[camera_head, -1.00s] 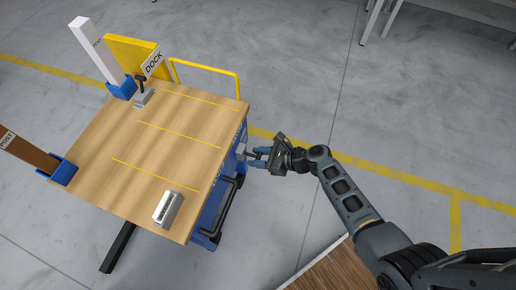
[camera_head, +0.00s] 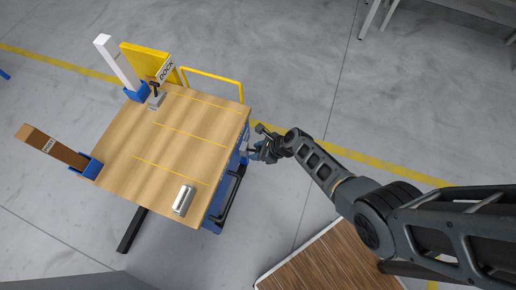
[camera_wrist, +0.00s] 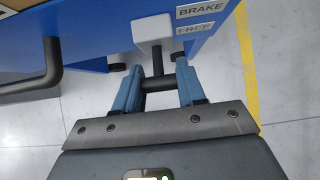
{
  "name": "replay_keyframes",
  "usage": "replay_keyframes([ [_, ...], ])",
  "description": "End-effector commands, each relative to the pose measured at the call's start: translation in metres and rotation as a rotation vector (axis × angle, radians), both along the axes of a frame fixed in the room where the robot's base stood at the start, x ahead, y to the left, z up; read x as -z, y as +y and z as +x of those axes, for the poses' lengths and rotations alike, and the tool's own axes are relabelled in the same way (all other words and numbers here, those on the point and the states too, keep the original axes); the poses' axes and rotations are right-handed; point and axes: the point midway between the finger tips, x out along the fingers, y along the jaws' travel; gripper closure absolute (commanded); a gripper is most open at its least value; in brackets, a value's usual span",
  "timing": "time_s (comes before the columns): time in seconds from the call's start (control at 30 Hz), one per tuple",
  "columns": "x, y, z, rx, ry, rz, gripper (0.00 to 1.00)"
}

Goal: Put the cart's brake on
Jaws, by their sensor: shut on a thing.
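The cart has a wooden top (camera_head: 185,140) and a blue side (camera_wrist: 100,25). In the wrist view a BRAKE label (camera_wrist: 201,8) sits above a FREE label (camera_wrist: 194,29) on that side. The brake lever, a pale block (camera_wrist: 152,30) with a dark crossbar handle (camera_wrist: 158,84), sticks out left of the FREE label and roughly level with it. My gripper (camera_wrist: 158,88) has its blue fingers on either side of the handle and is shut on it. In the head view my gripper (camera_head: 257,152) is at the cart's right side, where the lever is mostly hidden.
A black handle bar (camera_head: 232,197) is on the same side, nearer the front. A wooden platform (camera_head: 325,262) lies at lower right.

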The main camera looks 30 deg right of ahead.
Motion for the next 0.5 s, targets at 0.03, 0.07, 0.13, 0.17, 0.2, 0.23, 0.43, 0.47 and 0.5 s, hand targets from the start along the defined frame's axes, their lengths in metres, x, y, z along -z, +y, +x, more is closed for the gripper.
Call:
replay_keyframes([
  [0.03,-0.0004,0.0004,-0.0001,-0.001,0.003,-0.002,0.91],
  [0.07,-0.0002,0.0004,0.0001,-0.001,0.003,-0.002,0.91],
  [0.13,0.0000,0.0004,0.0001,-0.001,0.004,-0.003,0.91],
  [0.17,0.0001,0.0004,0.0001,-0.001,0.004,-0.003,0.91],
  [0.2,0.0002,0.0004,0.0002,-0.001,0.004,-0.003,0.91],
  [0.23,0.0002,0.0004,0.0002,-0.001,0.004,-0.003,0.91],
  [0.43,0.0001,0.0006,0.0003,-0.001,0.003,-0.002,0.57],
  [0.47,0.0001,0.0006,0.0003,-0.001,0.003,-0.002,0.54],
  [0.5,0.0000,0.0005,0.0004,-0.001,0.003,-0.002,0.51],
])
